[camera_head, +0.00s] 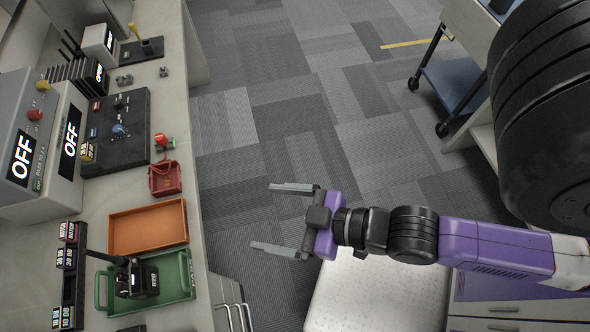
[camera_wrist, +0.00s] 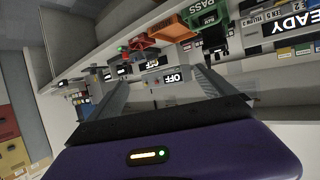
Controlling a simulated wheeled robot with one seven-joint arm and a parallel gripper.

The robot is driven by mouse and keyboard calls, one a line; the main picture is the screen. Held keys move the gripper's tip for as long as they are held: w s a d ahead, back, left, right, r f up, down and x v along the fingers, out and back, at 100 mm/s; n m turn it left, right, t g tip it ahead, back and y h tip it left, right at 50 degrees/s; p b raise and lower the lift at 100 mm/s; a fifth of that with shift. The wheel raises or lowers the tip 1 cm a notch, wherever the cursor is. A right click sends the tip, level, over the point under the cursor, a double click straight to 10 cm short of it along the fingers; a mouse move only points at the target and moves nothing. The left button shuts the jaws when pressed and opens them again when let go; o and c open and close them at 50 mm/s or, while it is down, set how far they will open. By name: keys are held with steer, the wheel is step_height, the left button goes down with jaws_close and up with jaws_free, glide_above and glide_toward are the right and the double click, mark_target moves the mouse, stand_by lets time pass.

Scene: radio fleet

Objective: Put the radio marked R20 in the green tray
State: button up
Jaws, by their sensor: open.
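The green tray (camera_head: 182,284) lies on the bench at the lower left of the head view, in front of the orange tray. A black radio (camera_head: 134,279) with an antenna stands in the green tray. Its small label is too blurred to read for certain. The green tray also shows upside down at the top of the wrist view (camera_wrist: 221,20). My gripper (camera_head: 262,216) is open and empty, out over the floor to the right of the bench and apart from both trays. Its fingers point left toward the bench.
An orange tray (camera_head: 187,222) lies empty beyond the green one. A red container (camera_head: 165,178), a black panel (camera_head: 112,128) and grey boxes marked OFF (camera_head: 38,165) stand on the bench. A blue-shelved cart (camera_head: 455,88) is at upper right. The carpet between is clear.

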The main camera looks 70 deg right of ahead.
steer(key=s+d+r+m+t+h, duration=0.1)
steer(key=s+r, duration=0.4)
steer(key=s, duration=0.1)
steer(key=shift+s+d+r, duration=0.15)
steer(key=shift+d+r, duration=0.05)
steer(key=shift+d, duration=0.15)
step_height(320, 180, down, 3)
steer(key=b, duration=0.3)
steer(key=shift+f, duration=0.15)
stand_by(0.3)
